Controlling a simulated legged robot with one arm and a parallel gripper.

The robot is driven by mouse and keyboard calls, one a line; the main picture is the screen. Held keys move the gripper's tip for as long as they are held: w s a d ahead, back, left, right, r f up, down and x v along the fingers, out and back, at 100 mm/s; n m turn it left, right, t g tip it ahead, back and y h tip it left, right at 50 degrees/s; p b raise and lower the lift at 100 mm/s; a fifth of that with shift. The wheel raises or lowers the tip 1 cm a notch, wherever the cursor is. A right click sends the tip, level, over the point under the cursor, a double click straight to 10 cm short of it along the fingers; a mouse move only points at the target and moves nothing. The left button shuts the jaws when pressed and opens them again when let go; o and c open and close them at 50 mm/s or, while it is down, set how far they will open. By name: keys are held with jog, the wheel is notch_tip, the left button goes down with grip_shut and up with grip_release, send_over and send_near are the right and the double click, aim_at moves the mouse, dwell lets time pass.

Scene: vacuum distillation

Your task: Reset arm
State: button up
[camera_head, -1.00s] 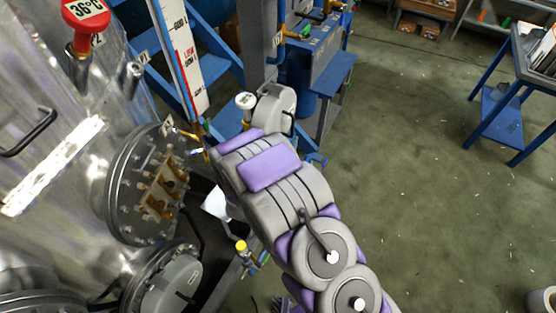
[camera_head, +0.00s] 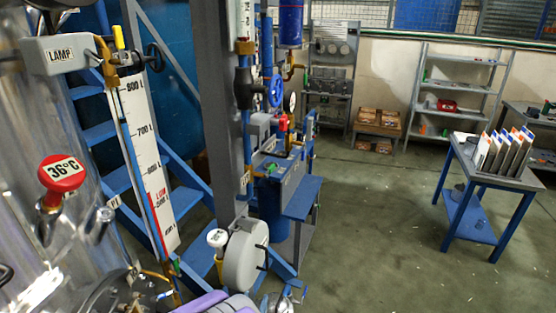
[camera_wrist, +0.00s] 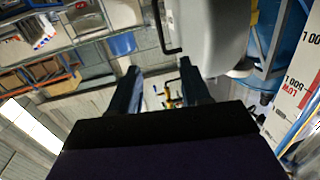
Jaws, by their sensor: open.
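My gripper (camera_wrist: 159,82) shows in the wrist view with its two dark fingers apart. Nothing is between them. In the head view, only a purple and grey part of my arm shows at the bottom edge, beside the round grey housing (camera_head: 245,255); the gripper cannot be made out there. In the wrist view, a grey body with a black handle (camera_wrist: 160,35) is close above and right of the fingers. I cannot tell whether it touches them.
The steel vessel with a red 36°C gauge (camera_head: 62,173) and the white level scale (camera_head: 150,165) stand at left. A grey post (camera_head: 220,100) and blue valve wheel (camera_head: 275,90) are central. A blue table (camera_head: 470,210) stands at right. The floor (camera_head: 370,245) between is clear.

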jog(key=s+d+r+n+g+y, duration=0.1)
jog(key=s+d+r+g+y, duration=0.2)
jog(key=s+r+g+y, duration=0.6)
jog(key=s+d+r+g+h, duration=0.3)
jog(key=s+d, duration=0.6)
jog(key=s, duration=0.3)
jog(key=s+d+r+n+g+h, duration=0.1)
jog(key=s+d+r+g+h, duration=0.2)
jog(key=s+d+r+g, duration=0.3)
jog(key=s+d+g, duration=0.1)
jog(key=s+d, duration=0.3)
jog(key=s, duration=0.2)
jog(key=shift+r, duration=0.15)
dwell(0.4)
